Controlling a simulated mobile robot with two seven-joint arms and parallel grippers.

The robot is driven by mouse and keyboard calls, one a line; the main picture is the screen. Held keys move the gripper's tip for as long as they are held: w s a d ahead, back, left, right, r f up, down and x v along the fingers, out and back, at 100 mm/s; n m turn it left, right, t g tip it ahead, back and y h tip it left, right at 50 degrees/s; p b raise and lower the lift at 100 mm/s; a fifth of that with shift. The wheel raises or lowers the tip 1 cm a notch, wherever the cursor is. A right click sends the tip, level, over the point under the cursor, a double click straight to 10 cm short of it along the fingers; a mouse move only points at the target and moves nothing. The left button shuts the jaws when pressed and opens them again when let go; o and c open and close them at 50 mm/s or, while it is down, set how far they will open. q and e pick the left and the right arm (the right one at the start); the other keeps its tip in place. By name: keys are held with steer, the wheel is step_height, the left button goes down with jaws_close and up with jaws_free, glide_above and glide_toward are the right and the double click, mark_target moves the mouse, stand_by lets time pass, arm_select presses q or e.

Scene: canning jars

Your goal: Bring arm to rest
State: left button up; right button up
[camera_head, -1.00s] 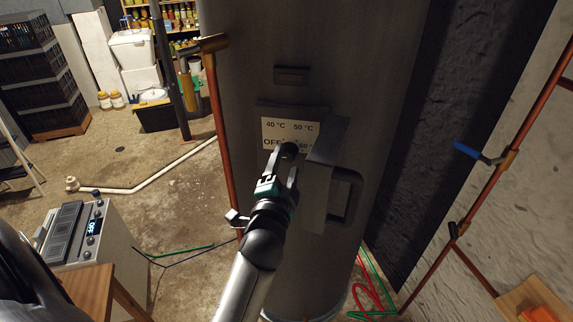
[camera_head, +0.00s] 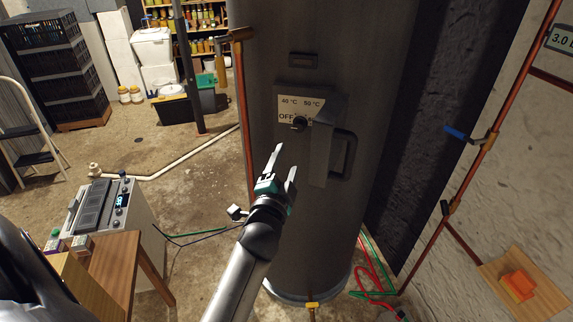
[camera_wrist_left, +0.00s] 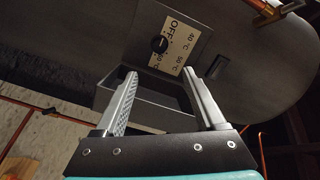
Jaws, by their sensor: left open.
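My left gripper (camera_head: 285,159) is open and empty, in front of the tall dark grey tank (camera_head: 350,50) and below its control panel. A black knob (camera_head: 299,123) sits on the white dial label (camera_head: 287,103), which reads 40 °C, 50 °C and OFF. In the left wrist view, the open left gripper (camera_wrist_left: 163,98) frames the lower part of the panel box, and the knob (camera_wrist_left: 159,45) shows beyond the fingertips, apart from them. My right gripper is not in view.
A copper pipe (camera_head: 243,120) runs up the tank's left side. A dark handle (camera_head: 342,155) sticks out at its right. A wooden table (camera_head: 118,265) and a grey device (camera_head: 100,205) stand at lower left. A blue-handled valve (camera_head: 458,132) is on the right wall pipe.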

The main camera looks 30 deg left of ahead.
arm_select(q)
steer(key=shift+w, duration=0.1)
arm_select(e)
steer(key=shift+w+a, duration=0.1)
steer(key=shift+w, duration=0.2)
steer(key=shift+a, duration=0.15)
